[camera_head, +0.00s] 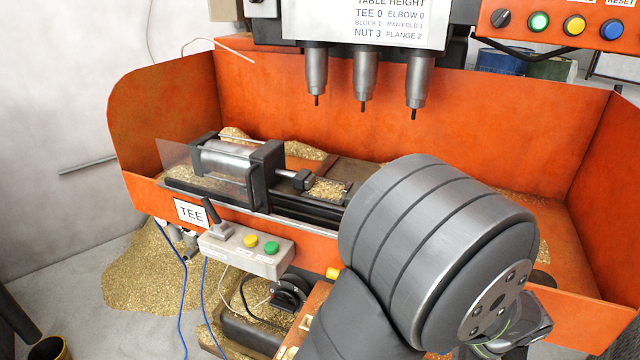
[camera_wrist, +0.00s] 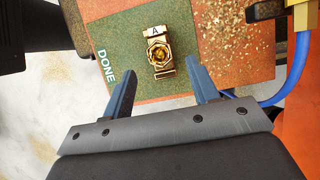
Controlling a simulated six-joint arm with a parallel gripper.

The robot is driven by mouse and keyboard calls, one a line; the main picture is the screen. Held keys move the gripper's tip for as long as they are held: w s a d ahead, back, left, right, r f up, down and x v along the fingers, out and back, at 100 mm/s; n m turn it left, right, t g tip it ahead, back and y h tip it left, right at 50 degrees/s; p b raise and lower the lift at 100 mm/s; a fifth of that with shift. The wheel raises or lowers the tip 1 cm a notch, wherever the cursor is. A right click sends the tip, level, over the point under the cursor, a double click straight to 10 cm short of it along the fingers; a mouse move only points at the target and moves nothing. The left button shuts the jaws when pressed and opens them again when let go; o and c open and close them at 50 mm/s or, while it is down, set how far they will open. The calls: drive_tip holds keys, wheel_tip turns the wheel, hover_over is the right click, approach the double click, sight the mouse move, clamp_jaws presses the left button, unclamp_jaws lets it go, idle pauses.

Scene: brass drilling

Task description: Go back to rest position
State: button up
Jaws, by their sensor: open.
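My gripper (camera_wrist: 158,86) is open in the wrist view, with two blue fingers spread apart and nothing between them. A brass fitting (camera_wrist: 160,56) marked "A" lies just beyond the fingertips, apart from them. It rests on a green mat (camera_wrist: 120,45) labelled "DONE". In the head view my thick grey arm fills the lower right, and the gripper itself is hidden or too unclear to make out there.
An orange drilling machine tray (camera_head: 500,130) holds a clamp with a cylinder (camera_head: 225,158) and brass chips. Three drill spindles (camera_head: 364,80) hang above. A control box (camera_head: 245,252) with a lever sits in front. A blue hose (camera_wrist: 292,75) runs right of the mat.

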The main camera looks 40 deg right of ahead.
drive_tip(key=x, duration=0.7)
drive_tip(key=shift+r, duration=1.6)
